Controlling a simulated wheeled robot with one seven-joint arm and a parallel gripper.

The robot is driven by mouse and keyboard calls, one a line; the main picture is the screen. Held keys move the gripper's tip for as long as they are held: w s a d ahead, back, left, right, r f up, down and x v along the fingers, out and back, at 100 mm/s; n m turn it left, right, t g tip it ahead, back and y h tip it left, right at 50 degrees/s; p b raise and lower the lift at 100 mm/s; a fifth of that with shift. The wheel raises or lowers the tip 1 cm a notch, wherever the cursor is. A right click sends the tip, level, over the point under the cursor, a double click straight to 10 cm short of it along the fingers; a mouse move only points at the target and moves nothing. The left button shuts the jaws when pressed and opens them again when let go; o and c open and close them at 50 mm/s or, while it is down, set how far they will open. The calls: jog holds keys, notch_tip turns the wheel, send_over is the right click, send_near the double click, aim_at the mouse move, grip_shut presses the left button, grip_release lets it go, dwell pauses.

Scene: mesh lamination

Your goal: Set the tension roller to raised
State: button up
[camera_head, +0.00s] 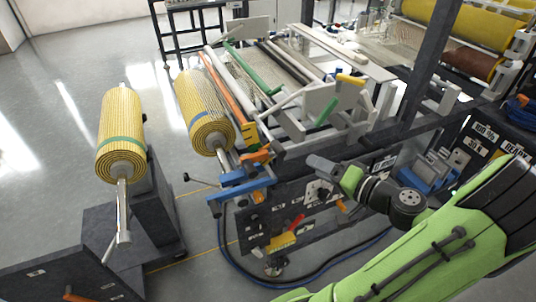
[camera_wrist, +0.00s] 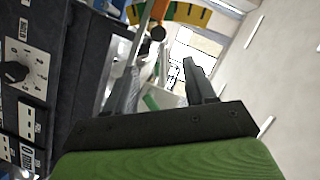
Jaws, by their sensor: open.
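The laminating machine (camera_head: 292,180) stands in the middle of the head view with several rollers, levers and coloured handles. I cannot tell for sure which part is the tension roller; an orange bar (camera_head: 222,85) and a green bar (camera_head: 250,68) run across its feed side. My gripper (camera_head: 318,163) is in front of the machine's side panel, right of the blue clamp parts (camera_head: 240,188). In the wrist view my gripper (camera_wrist: 165,72) has its two fingers apart with nothing held between them.
A yellow mesh roll (camera_head: 200,105) is mounted on the machine's left end. Another yellow mesh roll (camera_head: 120,125) sits on a dark stand (camera_head: 165,205) to the left. A control panel with a black knob (camera_wrist: 15,72) is close at left in the wrist view. Cables lie on the floor below.

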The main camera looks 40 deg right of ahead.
aim_at(279, 149)
jog(key=w+f, duration=0.1)
jog(key=w, duration=0.3)
jog(key=w+f+b, duration=0.1)
jog(key=w, duration=0.4)
jog(key=w+f, duration=0.1)
jog(key=w, duration=0.4)
jog(key=shift+w+a, duration=0.2)
jog(key=shift+a, duration=0.2)
grip_shut()
